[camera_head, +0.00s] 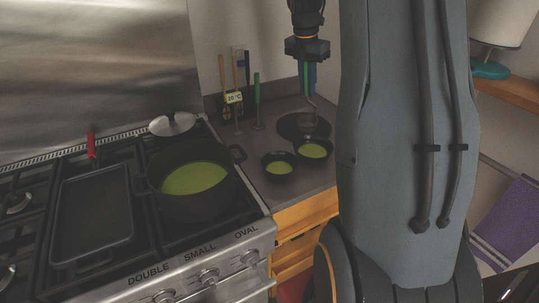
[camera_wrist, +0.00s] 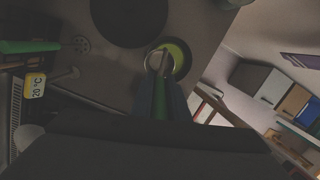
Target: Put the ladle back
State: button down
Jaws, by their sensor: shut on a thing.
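My gripper (camera_head: 307,84) is shut on the green handle of the ladle (camera_head: 312,104) above the right part of the counter. The ladle hangs downward, its metal shaft below the fingers. In the wrist view my gripper (camera_wrist: 161,88) points at the ladle head (camera_wrist: 155,62), which overlaps the edge of a bowl of green soup (camera_wrist: 181,58). I cannot tell whether it touches that bowl. Other utensils stand upright against the wall: a green-handled one (camera_head: 257,88) and wooden-handled ones (camera_head: 222,72).
A large pot of green soup (camera_head: 165,196) stands on the stove, left of the counter. Two small soup bowls, left (camera_head: 268,172) and right (camera_head: 301,153), sit near a dark round disc (camera_head: 295,124). A lid (camera_head: 172,123) and red-handled pan (camera_head: 92,205) are on the stove.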

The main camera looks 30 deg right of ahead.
jog(key=w+a+n+y+b, duration=0.25)
jog(key=w+a+b, duration=0.6)
jog(key=a, duration=0.65)
notch_tip(320, 180, down, 10)
jog(key=w+a+p, duration=0.1)
jog(key=p, duration=0.3)
jog(key=shift+f+n+h, duration=0.2)
jog(key=shift+n+h, duration=0.15)
jog(key=shift+h, duration=0.1)
jog(key=shift+w+f, duration=0.1)
jog(key=c, duration=2.2)
grip_release()
jog(key=shift+f, duration=0.1)
jog(key=o, duration=0.5)
